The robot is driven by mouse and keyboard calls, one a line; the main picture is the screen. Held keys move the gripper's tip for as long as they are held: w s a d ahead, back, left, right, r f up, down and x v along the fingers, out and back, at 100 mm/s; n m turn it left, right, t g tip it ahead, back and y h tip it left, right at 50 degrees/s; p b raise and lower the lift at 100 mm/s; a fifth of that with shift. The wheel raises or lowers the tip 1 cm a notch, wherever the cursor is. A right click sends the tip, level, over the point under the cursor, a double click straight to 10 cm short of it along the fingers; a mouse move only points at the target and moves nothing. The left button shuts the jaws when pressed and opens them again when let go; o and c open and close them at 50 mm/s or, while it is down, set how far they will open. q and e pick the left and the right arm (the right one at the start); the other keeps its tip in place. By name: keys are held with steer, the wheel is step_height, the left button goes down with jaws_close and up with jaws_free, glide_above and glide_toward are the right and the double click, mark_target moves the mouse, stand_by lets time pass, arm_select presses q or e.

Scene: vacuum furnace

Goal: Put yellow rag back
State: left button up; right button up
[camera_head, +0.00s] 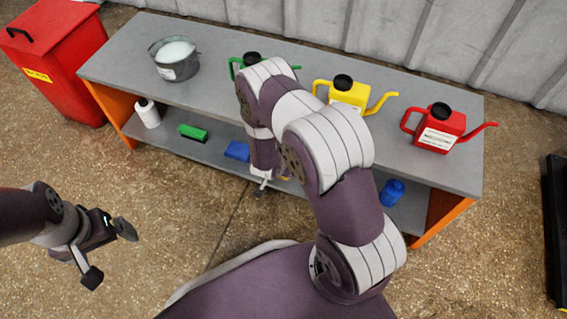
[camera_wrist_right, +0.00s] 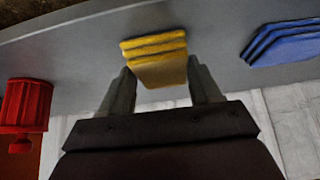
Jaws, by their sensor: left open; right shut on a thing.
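The yellow rag (camera_wrist_right: 155,62) is a folded stack between the two fingers of my right gripper (camera_wrist_right: 162,88) in the right wrist view. The gripper is shut on it. The rag is at the grey lower shelf (camera_wrist_right: 85,50); I cannot tell whether it rests on the surface or is just off it. In the head view my right arm hides most of this spot, and only a bit of yellow (camera_head: 284,178) shows beside the right gripper (camera_head: 262,187). My left gripper (camera_head: 109,253) is open and empty over the floor at the left.
A blue rag (camera_head: 237,151) and a green one (camera_head: 193,132) lie on the lower shelf, with a white roll (camera_head: 147,112) and a blue bottle (camera_head: 391,192). A red object (camera_wrist_right: 27,103) is near the gripper. A bucket (camera_head: 174,60) and several cans stand on top.

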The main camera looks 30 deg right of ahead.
steer(key=shift+f, duration=0.2)
steer(key=o, duration=1.1)
steer(key=shift+r, duration=0.25)
steer(key=p+v, duration=0.8)
steer(key=v, duration=0.4)
